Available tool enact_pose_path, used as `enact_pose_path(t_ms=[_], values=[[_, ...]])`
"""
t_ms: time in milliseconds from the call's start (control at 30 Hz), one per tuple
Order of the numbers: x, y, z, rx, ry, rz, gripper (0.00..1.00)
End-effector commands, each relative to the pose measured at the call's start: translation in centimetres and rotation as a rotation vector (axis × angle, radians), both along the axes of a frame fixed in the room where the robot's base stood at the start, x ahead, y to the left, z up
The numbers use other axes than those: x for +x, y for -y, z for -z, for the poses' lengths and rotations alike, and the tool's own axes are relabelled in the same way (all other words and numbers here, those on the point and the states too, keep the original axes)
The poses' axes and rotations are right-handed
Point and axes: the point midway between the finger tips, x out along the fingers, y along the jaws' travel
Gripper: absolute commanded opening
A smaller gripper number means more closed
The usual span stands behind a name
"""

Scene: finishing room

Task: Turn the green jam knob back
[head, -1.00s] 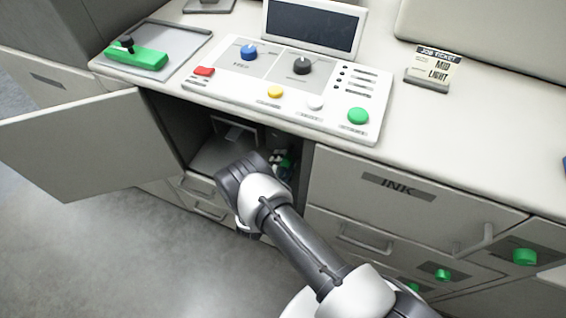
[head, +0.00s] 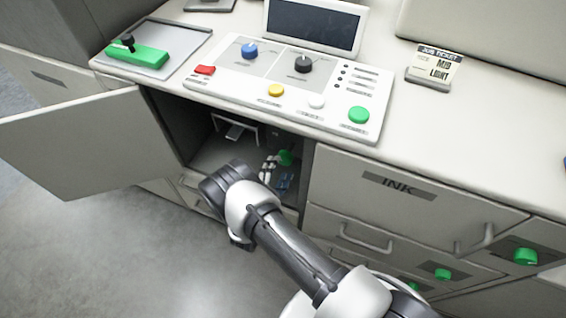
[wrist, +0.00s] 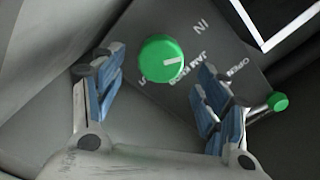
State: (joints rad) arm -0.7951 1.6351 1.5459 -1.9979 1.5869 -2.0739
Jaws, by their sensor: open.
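The green jam knob (wrist: 161,58) is round, with a white pointer line toward the right of the wrist view. It sits on a dark plate (wrist: 205,45) with partly legible lettering, including "OPEN". My gripper (wrist: 158,70) is open, its blue-padded fingers left and right of the knob's lower part in that view; contact is not visible. In the head view my gripper (head: 277,172) reaches into the open cabinet under the counter. A green round part (head: 286,157) shows beside its fingers there; I cannot tell whether it is the knob.
A small green ball on a lever (wrist: 277,101) is close to the right finger. The open cabinet door (head: 85,145) stands to the left. The INK drawer (head: 400,205) is on the right.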

Motion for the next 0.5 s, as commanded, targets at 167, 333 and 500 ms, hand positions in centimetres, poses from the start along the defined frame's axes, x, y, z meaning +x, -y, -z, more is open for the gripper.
enact_pose_path(t_ms=[167,333,500], values=[[-3.8,-1.6,0.0,-0.001,-0.001,-0.005,0.68],[-6.3,-2.4,0.0,0.001,0.001,-0.004,0.68],[-7.3,-2.7,0.0,0.0,0.001,-0.001,0.68]])
